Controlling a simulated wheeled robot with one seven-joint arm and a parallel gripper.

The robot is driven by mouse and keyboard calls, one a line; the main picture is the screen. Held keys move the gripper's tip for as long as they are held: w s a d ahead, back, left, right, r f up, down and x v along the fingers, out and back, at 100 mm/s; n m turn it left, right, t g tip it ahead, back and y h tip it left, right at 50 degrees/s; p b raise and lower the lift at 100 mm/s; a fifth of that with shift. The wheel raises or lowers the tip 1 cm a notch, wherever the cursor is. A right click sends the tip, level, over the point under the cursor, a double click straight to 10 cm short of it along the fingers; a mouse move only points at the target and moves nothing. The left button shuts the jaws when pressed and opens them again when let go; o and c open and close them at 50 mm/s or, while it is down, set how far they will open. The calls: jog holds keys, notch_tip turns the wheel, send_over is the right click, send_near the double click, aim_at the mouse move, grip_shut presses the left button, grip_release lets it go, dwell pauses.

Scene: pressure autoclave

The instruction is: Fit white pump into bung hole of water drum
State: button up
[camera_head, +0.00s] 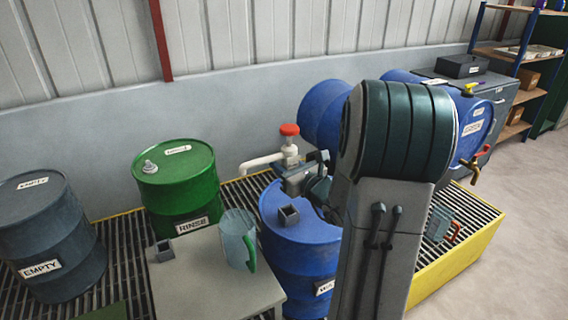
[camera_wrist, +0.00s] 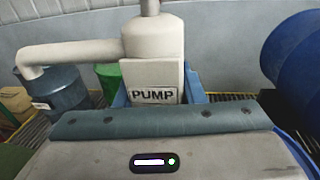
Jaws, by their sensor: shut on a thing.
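The white pump (camera_head: 291,154) has a red knob on top and a spout pointing left. My gripper (camera_head: 296,174) is shut on its body and holds it upright, above the back of the blue water drum (camera_head: 298,262). In the wrist view, the pump (camera_wrist: 151,50) with its PUMP label stands between my blue fingers (camera_wrist: 160,90). A grey square collar (camera_head: 288,214) stands on the drum's top, in front of the pump. The pump's lower end is hidden, and I cannot tell whether it touches the drum. My arm hides the drum's right side.
A green RINSE drum (camera_head: 178,190) and a dark EMPTY drum (camera_head: 45,235) stand on the left grating. A bench (camera_head: 215,280) in front holds a clear jug (camera_head: 238,240) and a small grey block (camera_head: 165,251). Blue drums lie behind my arm, one with a tap (camera_head: 477,165).

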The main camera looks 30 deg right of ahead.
jog(key=b, duration=0.6)
send_over(285, 206)
notch_tip(285, 206, down, 6)
jog(key=shift+r, duration=0.15)
jog(key=shift+f+b, duration=2.6)
jog(key=shift+b, duration=0.2)
dwell(1.5)
jog(key=o, duration=1.3)
jog(key=shift+a, duration=0.1)
jog(key=shift+s, duration=0.15)
jog(key=s, duration=0.3)
jog(key=s+d, duration=0.1)
jog(key=s, duration=0.3)
jog(key=s+d, duration=0.1)
jog(key=s, duration=0.3)
jog(key=shift+s+d, duration=0.1)
jog(key=shift+d, duration=0.05)
jog(key=shift+s+d+f+b, duration=0.15)
jog(key=shift+s+b, duration=0.2)
jog(key=shift+b, duration=0.2)
jog(key=shift+s+r+b, duration=0.2)
jog(key=shift+s+b, duration=0.35)
jog(key=shift+s, duration=0.2)
